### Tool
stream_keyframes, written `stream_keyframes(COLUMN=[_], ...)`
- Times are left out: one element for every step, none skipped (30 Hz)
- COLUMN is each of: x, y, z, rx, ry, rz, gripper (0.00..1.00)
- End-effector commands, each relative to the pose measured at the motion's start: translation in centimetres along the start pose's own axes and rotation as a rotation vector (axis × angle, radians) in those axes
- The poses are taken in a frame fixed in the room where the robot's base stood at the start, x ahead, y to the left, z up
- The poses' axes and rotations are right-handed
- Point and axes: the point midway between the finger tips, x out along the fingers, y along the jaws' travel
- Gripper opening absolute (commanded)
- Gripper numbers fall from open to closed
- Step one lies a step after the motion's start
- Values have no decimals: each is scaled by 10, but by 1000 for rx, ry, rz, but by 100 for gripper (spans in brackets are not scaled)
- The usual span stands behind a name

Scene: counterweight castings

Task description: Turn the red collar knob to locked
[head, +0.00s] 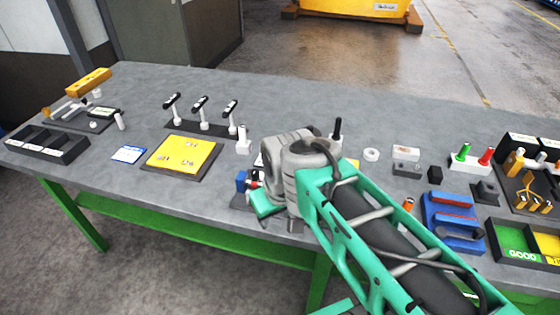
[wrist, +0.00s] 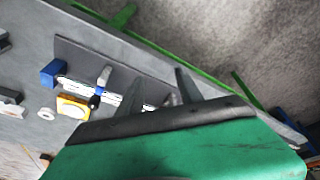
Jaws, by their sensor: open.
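In the head view a small red part (head: 254,184), perhaps the red collar knob, shows beside a blue block (head: 241,181), partly covered by my wrist. In the wrist view a dark plate (wrist: 80,52) carries a white strip and a grey lever-like knob (wrist: 104,76) with a blue collar. I cannot make out a red collar there; part of the strip is hidden behind my fingers. My gripper (wrist: 159,88) is open, its two fingers apart over the plate's edge, with nothing seen between them. In the head view its green body (head: 266,203) is low over the table's front edge.
A yellow board (head: 182,154) and several black-topped levers (head: 200,105) stand to the left. A blue holder (head: 453,220), green and red pegs (head: 486,156) and sorting trays (head: 515,240) stand to the right.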

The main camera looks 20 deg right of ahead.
Motion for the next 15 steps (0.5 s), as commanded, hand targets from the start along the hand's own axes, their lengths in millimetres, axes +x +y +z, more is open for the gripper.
stream_keyframes(x=[-14, -19, -25, -28, -30, -29, -28, -26, -22, -20, -16, -12, -10, -7, -4], y=[2, 4, 7, 10, 12, 16, 19, 21, 24, 26, 28, 30, 31, 31, 32], z=[-23, -38, -58, -75, -92, -112, -126, -139, -153, -163, -171, -178, -183, -186, -188], rx=[-89, -160, -266, -349, -434, -546, -625, -701, -792, -852, -905, -962, -996, -1022, -1045], ry=[-27, -46, -75, -95, -116, -143, -160, -176, -194, -203, -212, -221, -226, -228, -230], rz=[-5, -10, -21, -30, -43, -62, -77, -92, -114, -128, -142, -157, -167, -173, -179], gripper=[43, 43, 43, 43, 43, 43, 43, 43, 43, 43, 43, 43, 43, 43, 43])
